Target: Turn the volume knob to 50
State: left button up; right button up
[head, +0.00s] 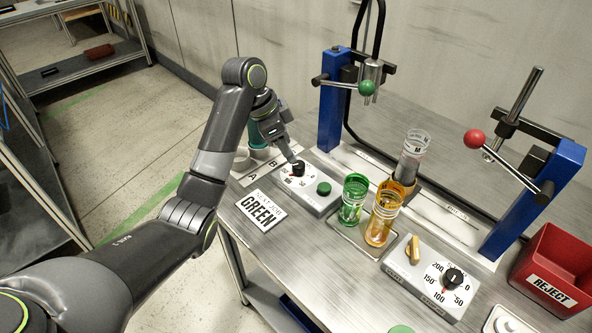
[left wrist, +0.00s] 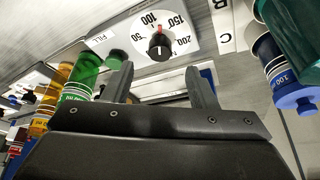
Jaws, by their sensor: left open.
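The black dial knob (head: 298,168) sits on a grey panel (head: 318,200) at the near left of the bench. In the left wrist view the knob (left wrist: 159,46) shows a red mark pointing between 100 and 150 on its white scale. My left gripper (head: 293,153) is close above this knob in the head view. In the left wrist view its open fingers (left wrist: 160,78) are empty, with the knob showing beyond the gap between them. A second black knob (head: 453,278) is on the right panel, its red mark near 100. My right gripper is not in view.
A green button (head: 323,188) is beside the near knob. A green cylinder (head: 352,205) and an orange cylinder (head: 382,220) stand to its right. Blue lever stands (head: 338,105) rise behind. A red reject bin (head: 553,272) is at far right. A GREEN card (head: 261,210) lies in front.

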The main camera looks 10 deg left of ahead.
aim_at(299, 165)
pick_arm(q)
jog(key=b+x, duration=0.1)
jog(key=x, duration=0.4)
jog(key=shift+d+f, duration=0.1)
jog(key=shift+f, duration=0.05)
jog(key=shift+w+d+f, duration=0.1)
jog(key=shift+d+f, duration=0.05)
jog(key=shift+f, duration=0.4)
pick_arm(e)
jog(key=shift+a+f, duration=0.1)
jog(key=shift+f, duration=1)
